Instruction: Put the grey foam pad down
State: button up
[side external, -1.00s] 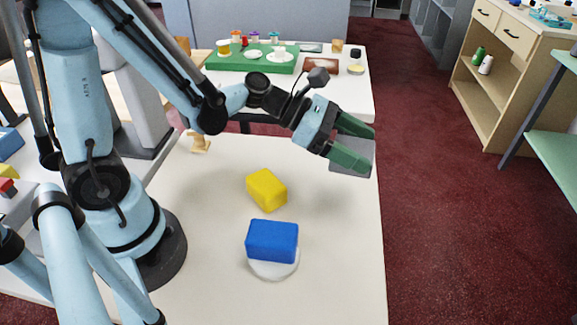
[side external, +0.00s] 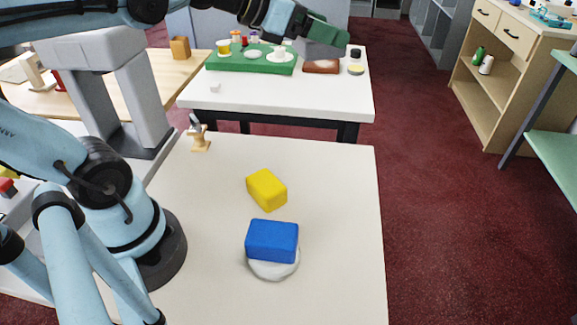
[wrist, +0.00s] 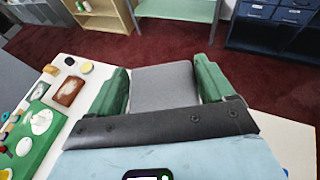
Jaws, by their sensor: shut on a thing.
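The grey foam pad (wrist: 163,90) is clamped between the two green fingers of my gripper (wrist: 160,66) in the wrist view. In the side external view my gripper (side external: 328,36) is high up at the top of the picture, and the pad (side external: 319,51) shows just under its fingers. The pad appears in front of or above the back part of the white rear table; how high it is above that table I cannot tell.
The near white table (side external: 335,235) holds a yellow block (side external: 267,190), a blue block (side external: 271,240) on a white disc (side external: 273,270), and a small wooden piece (side external: 201,144). The rear table (side external: 285,100) has a green tray (side external: 225,64) with dishes, a brown item (side external: 322,67) and a jar (side external: 355,68). Its front is mostly clear.

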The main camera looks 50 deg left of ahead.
jog(key=shift+s+a+r, duration=0.25)
jog(key=shift+r, duration=0.15)
dwell(0.3)
jog(key=s+d+f+m+g+h, duration=0.1)
jog(key=d+f+m+g+h, duration=0.35)
jog(key=d, duration=0.45)
jog(key=d+f+m+g+h, duration=0.4)
jog(key=d+f+m, duration=0.15)
jog(key=d, duration=0.45)
jog(key=s+d+f+m+g+y, duration=0.2)
jog(key=s+d+f+m+g, duration=0.3)
jog(key=s+m+g, duration=0.25)
jog(key=s+d+f+m+g+y, duration=0.2)
jog(key=s+d+f+m+g, duration=0.35)
jog(key=s, duration=0.25)
jog(key=shift+g+h, duration=0.25)
jog(key=shift+w+a+f, duration=0.1)
jog(key=shift+a+f, duration=0.05)
jog(key=shift+f, duration=1)
jog(key=shift+w+a+f, duration=0.1)
jog(key=shift+a+f, duration=0.1)
jog(key=shift+f, duration=0.9)
jog(key=shift+a+f, duration=0.15)
jog(key=shift+f, duration=1)
jog(key=shift+f, duration=0.55)
